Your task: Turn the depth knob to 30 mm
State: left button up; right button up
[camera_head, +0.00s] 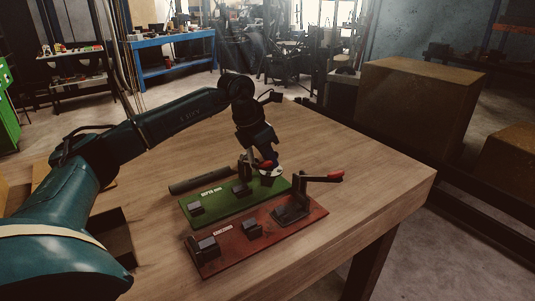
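A green board (228,208) with a label that appears to read "DEPTH" lies on the wooden table. At its far right end is a round whitish dial (277,174) with a red part (267,165) at it, which I take to be the depth knob. My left gripper (258,163) points down right at this knob, and its fingers overlap the dial. Whether they touch or grip the knob is too small and dark to tell. The dial's markings cannot be read. My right gripper is not in view.
A red board (262,246) with dark blocks and a red-tipped lever (328,176) lies in front of the green one. A dark rod (198,183) lies behind the green board. An open dark box (119,240) stands at left. The table's right side is clear.

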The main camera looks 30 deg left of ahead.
pick_arm(q)
jog(key=n, duration=0.2)
jog(key=n+y, duration=0.2)
jog(key=n, duration=0.1)
jog(key=shift+d+n+t+b, duration=0.25)
jog(key=shift+n+t+b, duration=0.05)
jog(key=shift+t+b, duration=0.1)
jog(key=shift+d+r+n+y, duration=0.1)
jog(key=shift+n+y, duration=0.7)
jog(key=shift+n, duration=1.3)
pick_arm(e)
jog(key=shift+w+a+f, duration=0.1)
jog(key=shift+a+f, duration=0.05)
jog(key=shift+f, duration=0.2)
pick_arm(q)
jog(key=o, duration=0.7)
jog(key=shift+b, duration=0.3)
jog(key=v, duration=1.3)
jog(key=shift+w+r+b, duration=0.2)
jog(key=shift+b, duration=0.1)
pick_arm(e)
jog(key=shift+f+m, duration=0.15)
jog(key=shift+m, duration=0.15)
